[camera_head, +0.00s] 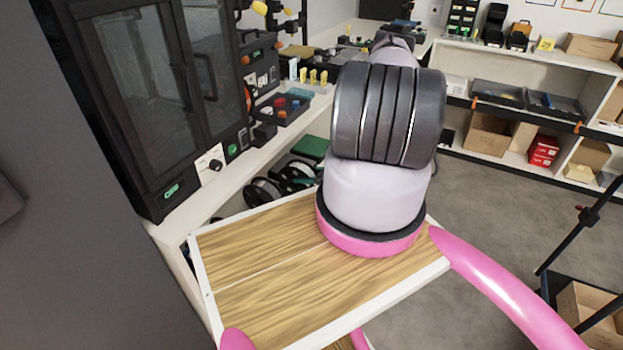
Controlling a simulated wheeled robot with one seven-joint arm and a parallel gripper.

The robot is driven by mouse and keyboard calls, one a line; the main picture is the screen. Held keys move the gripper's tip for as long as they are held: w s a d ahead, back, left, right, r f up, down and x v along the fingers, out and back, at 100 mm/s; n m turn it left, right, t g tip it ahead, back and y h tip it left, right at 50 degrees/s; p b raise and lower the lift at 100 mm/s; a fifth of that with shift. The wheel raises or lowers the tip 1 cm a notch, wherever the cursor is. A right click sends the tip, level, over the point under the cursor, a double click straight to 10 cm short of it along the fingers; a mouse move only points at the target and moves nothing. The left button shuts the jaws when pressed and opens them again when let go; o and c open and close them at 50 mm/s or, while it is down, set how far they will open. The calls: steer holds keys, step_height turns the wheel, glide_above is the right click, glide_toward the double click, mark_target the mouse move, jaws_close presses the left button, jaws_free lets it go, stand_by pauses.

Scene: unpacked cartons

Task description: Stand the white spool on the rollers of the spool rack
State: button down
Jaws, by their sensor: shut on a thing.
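My white and pink arm with a dark ribbed joint reaches away from the camera and fills the middle of the view. My gripper and whatever is in it are hidden behind the arm. A round spool with a white rim (262,192) sits low under the left bench, partly covered by the wooden top in front. Dark reels (298,174) stand just right of it. I cannot tell whether this is the task's white spool. The rollers of the spool rack cannot be made out.
A black glass-doored machine (145,90) stands on the white bench (205,190) at left. A wood top with white rim (270,255) lies under my arm. Shelves (540,60) with cartons line the back right. A black stand (580,235) and box are at right. Grey floor (490,200) between is clear.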

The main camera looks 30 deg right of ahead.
steer(key=w+a, duration=0.1)
steer(key=w, duration=0.1)
steer(key=w+a, duration=0.2)
steer(key=w, duration=0.1)
steer(key=w+a, duration=0.2)
steer(key=shift+w+f, duration=0.1)
steer(key=shift+w, duration=0.15)
steer(key=shift+w+f, duration=0.1)
steer(key=shift+f, duration=1.5)
jaws_free()
steer(key=v, duration=1)
steer(key=shift+s+d+r, duration=0.1)
steer(key=shift+s+r, duration=0.1)
steer(key=shift+s, duration=0.15)
